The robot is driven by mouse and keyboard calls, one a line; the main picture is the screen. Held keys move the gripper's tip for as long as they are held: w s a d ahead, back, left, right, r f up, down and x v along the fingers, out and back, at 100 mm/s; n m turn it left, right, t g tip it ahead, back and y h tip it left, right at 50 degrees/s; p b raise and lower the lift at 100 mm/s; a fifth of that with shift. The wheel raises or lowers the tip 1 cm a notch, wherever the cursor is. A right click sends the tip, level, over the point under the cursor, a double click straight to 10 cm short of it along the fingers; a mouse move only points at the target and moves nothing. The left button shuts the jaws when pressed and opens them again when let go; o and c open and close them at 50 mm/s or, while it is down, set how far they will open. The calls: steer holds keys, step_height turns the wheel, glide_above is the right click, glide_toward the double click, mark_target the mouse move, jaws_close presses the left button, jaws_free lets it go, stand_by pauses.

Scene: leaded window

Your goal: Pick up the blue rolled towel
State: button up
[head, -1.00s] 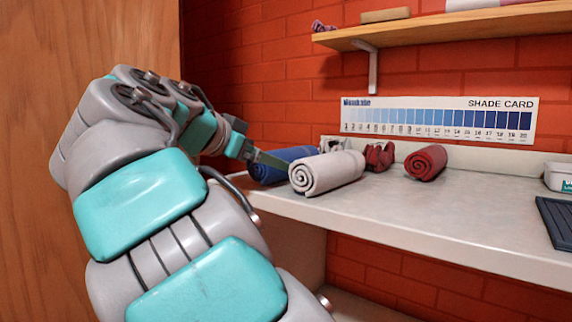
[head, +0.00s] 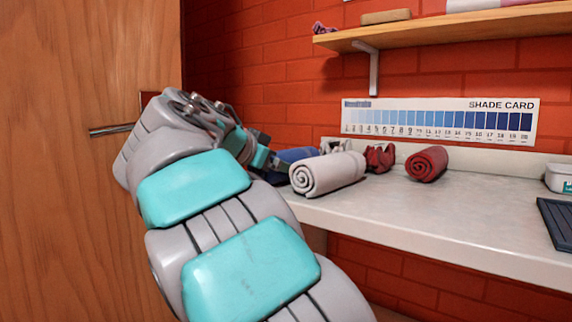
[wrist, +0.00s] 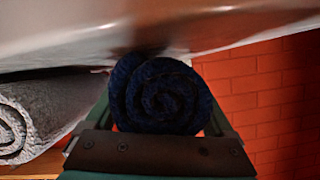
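The blue rolled towel (head: 296,154) lies at the left end of the counter, partly hidden behind my gripper and the grey-white rolled towel. In the wrist view its dark spiral end (wrist: 160,95) faces the camera, between the two fingers of my gripper (wrist: 160,120). The fingers stand wide apart, one on each side of the roll; whether they touch it I cannot tell. The towel still meets the counter surface (wrist: 230,25). In the head view my gripper (head: 275,162) is at the towel's near left side, its fingertips mostly hidden.
A grey-white rolled towel (head: 328,174) lies just right of the blue one and also shows in the wrist view (wrist: 25,115). A red rolled towel (head: 427,164) and a dark red object (head: 380,158) lie further right. A wooden door (head: 80,220) stands at left.

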steer(key=c, duration=0.8)
steer(key=shift+r, duration=0.15)
